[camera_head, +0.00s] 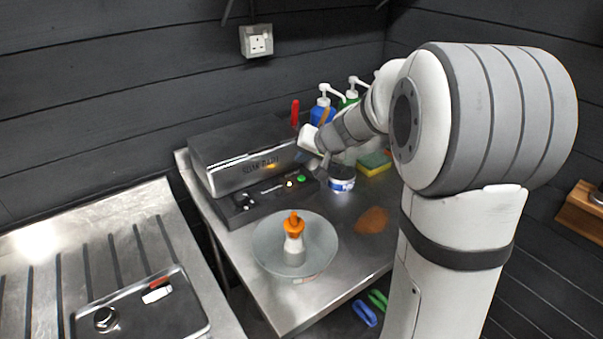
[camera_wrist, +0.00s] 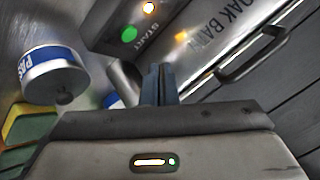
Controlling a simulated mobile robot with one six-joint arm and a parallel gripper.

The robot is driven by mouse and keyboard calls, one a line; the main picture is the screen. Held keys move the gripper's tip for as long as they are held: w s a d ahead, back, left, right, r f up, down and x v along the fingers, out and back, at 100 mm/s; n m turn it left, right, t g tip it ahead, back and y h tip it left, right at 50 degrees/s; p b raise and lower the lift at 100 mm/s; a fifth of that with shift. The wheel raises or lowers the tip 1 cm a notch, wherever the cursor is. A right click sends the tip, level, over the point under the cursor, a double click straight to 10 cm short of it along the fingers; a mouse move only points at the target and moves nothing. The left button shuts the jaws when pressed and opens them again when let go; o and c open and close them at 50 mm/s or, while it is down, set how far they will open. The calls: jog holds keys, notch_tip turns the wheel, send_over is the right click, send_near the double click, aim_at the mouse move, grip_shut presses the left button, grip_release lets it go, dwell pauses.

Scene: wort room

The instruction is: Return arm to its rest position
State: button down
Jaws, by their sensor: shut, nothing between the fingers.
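My gripper (camera_wrist: 160,84) is shut, with its dark blue-grey fingers together and nothing between them. In the head view my arm reaches across the back of the steel table, and the gripper end is partly hidden near the front right of a steel soak bath (camera_head: 235,160). In the wrist view the fingers are in front of the bath's dark control panel (camera_wrist: 150,38), near a green START button (camera_wrist: 129,34). I cannot tell whether the fingers touch anything. The bath's lid looks closed.
A blue-labelled tub (camera_head: 342,180) and a yellow-green sponge (camera_head: 375,163) stand close to my forearm. Pump bottles (camera_head: 321,108) are behind it. An orange-topped white bottle (camera_head: 294,248) stands on a round plate (camera_head: 267,258). A tray (camera_head: 128,322) lies on the left counter.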

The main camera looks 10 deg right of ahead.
jog(key=shift+r, duration=0.8)
